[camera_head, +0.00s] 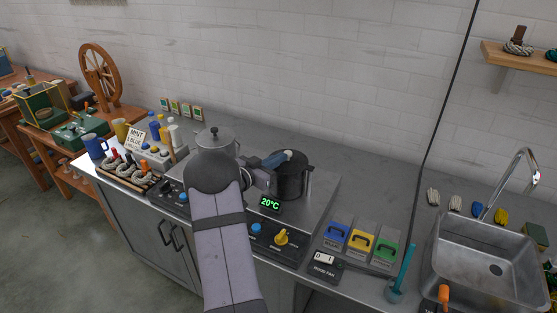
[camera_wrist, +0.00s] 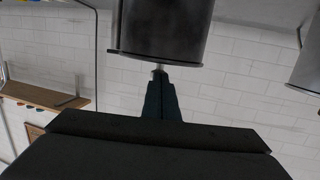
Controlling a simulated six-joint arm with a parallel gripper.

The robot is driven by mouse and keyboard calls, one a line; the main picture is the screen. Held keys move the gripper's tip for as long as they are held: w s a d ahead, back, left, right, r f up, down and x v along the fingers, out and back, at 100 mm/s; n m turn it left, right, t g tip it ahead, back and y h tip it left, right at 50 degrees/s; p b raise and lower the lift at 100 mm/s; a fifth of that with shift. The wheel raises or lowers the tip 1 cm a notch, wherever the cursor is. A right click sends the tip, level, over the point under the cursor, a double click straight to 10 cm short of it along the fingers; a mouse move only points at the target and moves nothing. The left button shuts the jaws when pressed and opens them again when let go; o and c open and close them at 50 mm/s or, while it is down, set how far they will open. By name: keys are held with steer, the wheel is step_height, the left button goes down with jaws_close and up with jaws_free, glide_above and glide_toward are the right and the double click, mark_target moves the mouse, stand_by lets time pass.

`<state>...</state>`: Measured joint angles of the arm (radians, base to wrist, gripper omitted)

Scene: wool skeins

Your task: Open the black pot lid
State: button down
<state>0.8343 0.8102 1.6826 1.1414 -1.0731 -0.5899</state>
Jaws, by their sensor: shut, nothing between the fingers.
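The black pot (camera_head: 291,182) stands on the stove top, with its dark lid (camera_head: 296,164) seated on it. In the wrist view the pot (camera_wrist: 163,28) appears upside down, and its lid rim shows as a thin edge at its lower side. A small knob (camera_wrist: 160,68) sits at the middle of the lid. My gripper (camera_head: 284,156) is shut and empty, right at the top of the lid. In the wrist view its fingertips (camera_wrist: 160,76) are at the knob and hide part of it; I cannot tell whether they touch.
A grey lidded pot (camera_head: 215,139) stands to the left, behind my arm. A 20°C display (camera_head: 270,204) and a yellow knob (camera_head: 281,238) are in front. Coloured tiles (camera_head: 360,243) and a sink (camera_head: 490,262) lie to the right. The counter behind the pot is clear.

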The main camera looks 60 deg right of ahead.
mark_target(294, 151)
steer(key=shift+w+d+m+g+y, duration=0.25)
steer(key=shift+d+m+g, duration=0.35)
steer(key=shift+g, duration=0.2)
steer(key=shift+w+d+m+g+y, duration=0.15)
steer(key=shift+d+m+g+y, duration=0.1)
steer(key=shift+d+m+g, duration=0.45)
steer(key=shift+d, duration=0.3)
steer(key=shift+s+d, duration=0.15)
steer(key=shift+d, duration=1.05)
steer(key=shift+s+d, duration=0.1)
steer(key=shift+d, duration=1.05)
steer(key=x, duration=0.2)
steer(key=shift+s+d+r+b, duration=0.1)
steer(key=shift+s+d+b, duration=0.05)
steer(key=shift+d+b, duration=0.15)
steer(key=shift+s+d, duration=0.7)
steer(key=shift+d, duration=0.05)
steer(key=shift+w, duration=0.1)
